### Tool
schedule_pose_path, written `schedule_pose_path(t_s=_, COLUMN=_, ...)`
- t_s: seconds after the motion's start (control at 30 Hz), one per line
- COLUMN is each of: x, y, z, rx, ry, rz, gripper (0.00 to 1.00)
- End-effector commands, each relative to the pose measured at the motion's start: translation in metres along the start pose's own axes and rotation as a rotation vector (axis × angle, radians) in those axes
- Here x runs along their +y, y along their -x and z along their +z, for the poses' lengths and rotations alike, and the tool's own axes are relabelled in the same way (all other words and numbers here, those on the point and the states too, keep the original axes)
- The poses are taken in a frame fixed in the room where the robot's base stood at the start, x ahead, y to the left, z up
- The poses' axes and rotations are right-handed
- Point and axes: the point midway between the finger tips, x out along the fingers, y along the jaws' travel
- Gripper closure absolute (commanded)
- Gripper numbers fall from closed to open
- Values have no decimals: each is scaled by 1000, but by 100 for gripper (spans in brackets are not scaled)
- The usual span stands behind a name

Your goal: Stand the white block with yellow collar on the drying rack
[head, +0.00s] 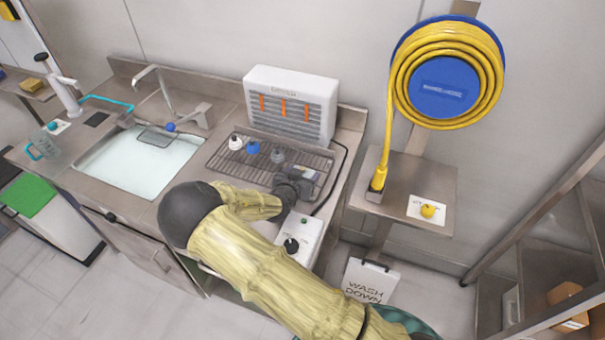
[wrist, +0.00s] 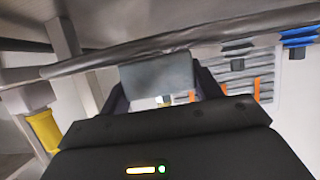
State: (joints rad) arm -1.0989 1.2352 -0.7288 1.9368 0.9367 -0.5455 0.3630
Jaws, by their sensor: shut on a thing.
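My gripper (head: 304,183) is shut on a block and is over the right end of the drying rack (head: 222,160). In the wrist view the block (wrist: 157,72) sits between the fingers and shows a flat, shaded grey face, with small white and yellow patches at its lower edge. In the head view the gripper hides most of it, so I cannot tell its full colours, or whether it touches the rack. On the rack stand a white piece (head: 235,143), a blue piece (head: 253,148) and a grey piece (head: 277,157).
A white heater-like unit with orange strips (head: 291,100) stands behind the rack. A sink (head: 135,155) is to the left. A white control box with a black knob (head: 292,245) is in front. A yellow hose reel (head: 445,75) hangs at the right.

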Motion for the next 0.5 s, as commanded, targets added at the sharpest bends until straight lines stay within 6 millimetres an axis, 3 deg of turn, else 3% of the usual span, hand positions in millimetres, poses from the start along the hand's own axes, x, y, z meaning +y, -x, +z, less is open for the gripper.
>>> schedule_pose_path(t_s=0.03, x=1, y=-1, z=2, rx=0, ry=-1, rz=1, gripper=35)
schedule_pose_path(t_s=0.13, x=1, y=-1, z=1, rx=0, ry=-1, rz=1, gripper=15)
schedule_pose_path(t_s=0.5, x=0, y=1, z=-2, rx=0, ry=0, rz=0, gripper=15)
